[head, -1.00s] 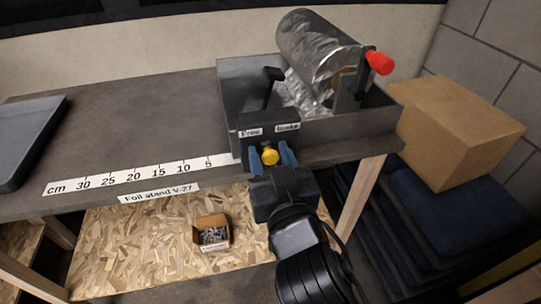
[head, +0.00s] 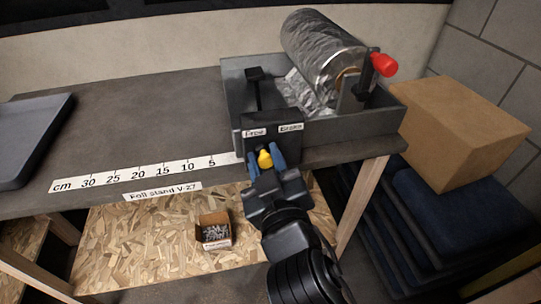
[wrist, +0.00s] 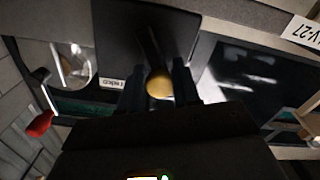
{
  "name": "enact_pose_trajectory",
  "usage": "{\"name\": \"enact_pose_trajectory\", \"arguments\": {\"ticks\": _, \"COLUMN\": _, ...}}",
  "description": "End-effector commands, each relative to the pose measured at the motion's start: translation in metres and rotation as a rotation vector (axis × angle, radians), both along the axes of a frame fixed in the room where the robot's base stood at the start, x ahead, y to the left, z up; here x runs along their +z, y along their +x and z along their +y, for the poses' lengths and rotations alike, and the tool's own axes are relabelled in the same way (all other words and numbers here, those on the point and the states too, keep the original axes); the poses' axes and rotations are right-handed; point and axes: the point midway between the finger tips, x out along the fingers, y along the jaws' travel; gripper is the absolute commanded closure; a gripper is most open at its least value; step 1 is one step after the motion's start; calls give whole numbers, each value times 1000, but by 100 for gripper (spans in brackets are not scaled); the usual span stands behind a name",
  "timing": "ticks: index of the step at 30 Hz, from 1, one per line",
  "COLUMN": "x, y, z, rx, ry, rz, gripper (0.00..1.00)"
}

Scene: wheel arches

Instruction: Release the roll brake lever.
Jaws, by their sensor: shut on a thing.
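The roll brake lever has a yellow knob (head: 264,159) and sits at the front of a dark block with a "Free" label (head: 255,132) on the left and a "Brake" label (head: 290,127) on the right. The knob is below and between the labels, nearer "Free". My gripper (head: 266,154) has its blue fingers shut on the knob, one on each side. In the wrist view the knob (wrist: 159,86) and its dark stem show between the fingers. Behind the block a black arm with a padded end (head: 255,75) stands left of the foil roll (head: 322,45), apart from it.
The roll lies in a grey open box (head: 235,95), with a red handle (head: 383,65) at its right. A cardboard box (head: 462,130) stands right on dark stacked padding. A ruler strip (head: 150,173) runs along the bench front. A small carton (head: 214,232) sits on the shelf below.

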Motion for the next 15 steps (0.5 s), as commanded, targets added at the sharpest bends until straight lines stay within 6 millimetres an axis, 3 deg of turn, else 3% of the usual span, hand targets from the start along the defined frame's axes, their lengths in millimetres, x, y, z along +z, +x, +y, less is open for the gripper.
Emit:
{"name": "enact_pose_trajectory", "arguments": {"ticks": 9, "x": -1, "y": 0, "z": 1, "rx": 1, "ry": -18, "rz": -4, "gripper": 99}}
{"name": "enact_pose_trajectory", "arguments": {"ticks": 10, "x": -1, "y": 0, "z": 1, "rx": 1, "ry": -18, "rz": -4, "gripper": 67}}
{"name": "enact_pose_trajectory", "arguments": {"ticks": 15, "x": -1, "y": 0, "z": 1, "rx": 1, "ry": -17, "rz": -3, "gripper": 50}}
